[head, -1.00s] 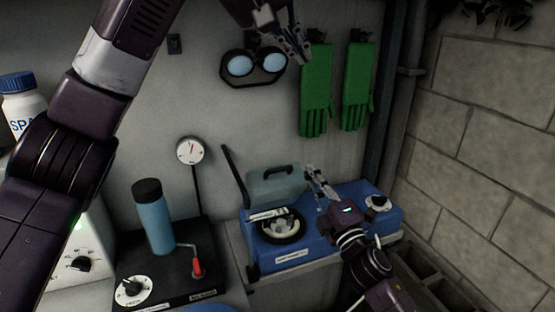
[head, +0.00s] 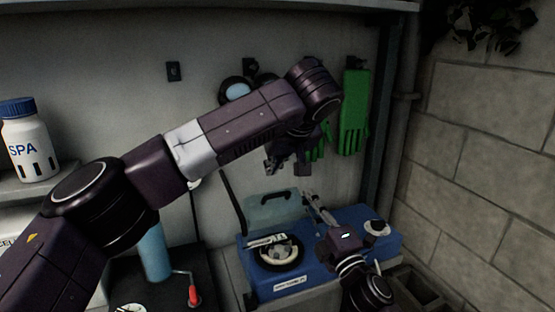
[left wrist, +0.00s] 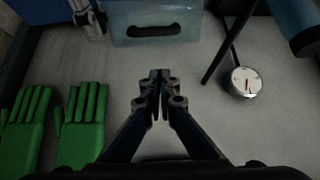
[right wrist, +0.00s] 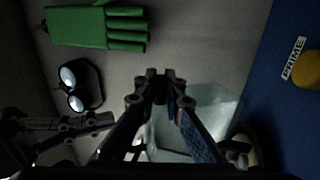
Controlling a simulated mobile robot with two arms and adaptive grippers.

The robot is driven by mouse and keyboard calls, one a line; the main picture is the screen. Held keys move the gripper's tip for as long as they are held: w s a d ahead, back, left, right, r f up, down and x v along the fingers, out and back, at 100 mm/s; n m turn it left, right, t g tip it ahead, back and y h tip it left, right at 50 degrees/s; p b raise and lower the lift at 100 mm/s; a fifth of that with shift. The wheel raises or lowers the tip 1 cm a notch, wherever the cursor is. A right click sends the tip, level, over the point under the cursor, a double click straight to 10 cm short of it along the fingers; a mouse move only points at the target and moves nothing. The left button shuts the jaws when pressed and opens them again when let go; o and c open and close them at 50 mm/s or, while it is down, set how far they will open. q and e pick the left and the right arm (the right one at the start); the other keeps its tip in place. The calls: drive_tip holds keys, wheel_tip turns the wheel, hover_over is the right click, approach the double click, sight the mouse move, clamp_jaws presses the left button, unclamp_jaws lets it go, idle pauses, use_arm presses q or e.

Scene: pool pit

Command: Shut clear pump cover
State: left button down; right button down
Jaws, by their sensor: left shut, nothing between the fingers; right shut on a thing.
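The clear pump cover (head: 268,213), a pale see-through box lid with a dark handle, stands raised behind the round opening (head: 281,252) of the blue pump (head: 325,277). In the left wrist view the cover (left wrist: 180,32) is at the top. My left gripper (head: 287,168) is shut and empty, above the cover; its closed fingertips (left wrist: 155,78) are apart from it. My right gripper (head: 307,195) is at the cover's right side. In the right wrist view its fingers (right wrist: 161,80) are shut on the cover (right wrist: 213,105); the exact contact is dark and partly hidden.
A white knob (head: 376,228) sits on the pump's right. Left of the pump are a blue cylinder (head: 155,255) and a red-handled lever (head: 194,293). Green gloves (head: 354,112) and goggles (head: 236,90) hang behind. A block wall (head: 480,170) bounds the right.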

sight(270, 193)
use_arm(q)
drive_tip(key=x, duration=0.3)
drive_tip(key=shift+w+a+f, duration=0.15)
drive_tip(key=shift+f, duration=0.2)
use_arm(e)
drive_tip(key=shift+f, duration=0.1)
use_arm(q)
drive_tip(key=s, duration=0.1)
drive_tip(key=s+d, duration=0.1)
drive_tip(key=shift+s+d+f, duration=0.15)
drive_tip(key=shift+s+f, duration=0.2)
drive_tip(key=shift+s, duration=0.05)
drive_tip(key=shift+s+d+f, duration=0.15)
drive_tip(key=shift+s+f, duration=0.05)
drive_tip(key=shift+s, duration=0.2)
